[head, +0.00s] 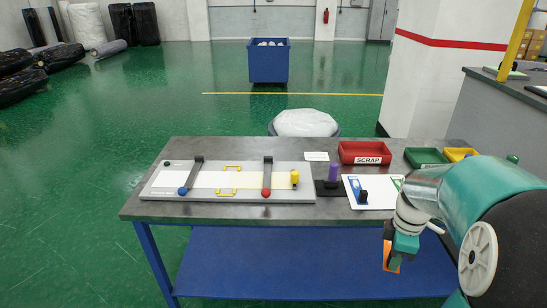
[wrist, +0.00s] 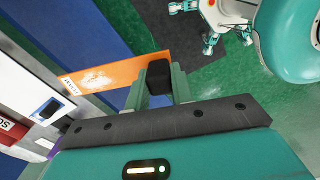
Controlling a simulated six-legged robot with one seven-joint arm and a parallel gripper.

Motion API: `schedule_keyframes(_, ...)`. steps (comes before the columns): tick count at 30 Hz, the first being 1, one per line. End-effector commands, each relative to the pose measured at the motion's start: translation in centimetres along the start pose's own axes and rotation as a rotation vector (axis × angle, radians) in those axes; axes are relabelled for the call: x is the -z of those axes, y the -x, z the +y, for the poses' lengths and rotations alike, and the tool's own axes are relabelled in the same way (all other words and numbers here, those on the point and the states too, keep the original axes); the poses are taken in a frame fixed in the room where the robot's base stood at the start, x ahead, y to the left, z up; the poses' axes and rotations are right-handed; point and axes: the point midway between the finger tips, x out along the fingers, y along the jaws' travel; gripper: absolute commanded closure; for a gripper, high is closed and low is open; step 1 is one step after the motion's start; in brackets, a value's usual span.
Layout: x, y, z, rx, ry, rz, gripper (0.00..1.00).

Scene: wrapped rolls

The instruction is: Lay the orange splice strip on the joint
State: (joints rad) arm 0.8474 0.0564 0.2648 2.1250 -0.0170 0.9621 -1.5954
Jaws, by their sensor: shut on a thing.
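My gripper (head: 398,248) is shut on the orange splice strip (head: 394,262), held beyond the table's front right part. In the wrist view the strip (wrist: 113,75) sticks out to the left from between the fingers (wrist: 160,82), with a whitish patch and a small label at its outer end. The joint lies on the grey splice board (head: 158,193), where a white web (head: 212,180) meets a cream one (head: 250,181) between two yellow brackets (head: 232,168). The exact seam is too small to tell. The gripper is well right of the board.
Two clamp bars with a blue knob (head: 183,191) and a red knob (head: 266,192) cross the board. Bare table (head: 240,150) shows behind the board.

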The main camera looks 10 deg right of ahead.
Motion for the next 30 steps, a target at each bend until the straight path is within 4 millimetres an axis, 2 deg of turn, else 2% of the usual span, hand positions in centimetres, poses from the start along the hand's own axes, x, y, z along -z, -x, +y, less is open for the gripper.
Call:
schedule_keyframes(1,1.9,-0.9,0.4,0.005,-0.036,0.001,1.0)
schedule_keyframes(8,10.3,-4.9,2.7,0.004,-0.293,0.0,1.0)
schedule_keyframes(15,19.7,-9.4,5.3,0.003,-0.589,-0.002,1.0)
schedule_keyframes(18,23.0,-10.9,6.2,0.001,-0.699,-0.002,1.0)
schedule_keyframes(24,27.4,-13.0,7.6,0.0,-0.85,-0.001,1.0)
schedule_keyframes(30,30.4,-14.4,8.5,-0.001,-0.954,-0.001,1.0)
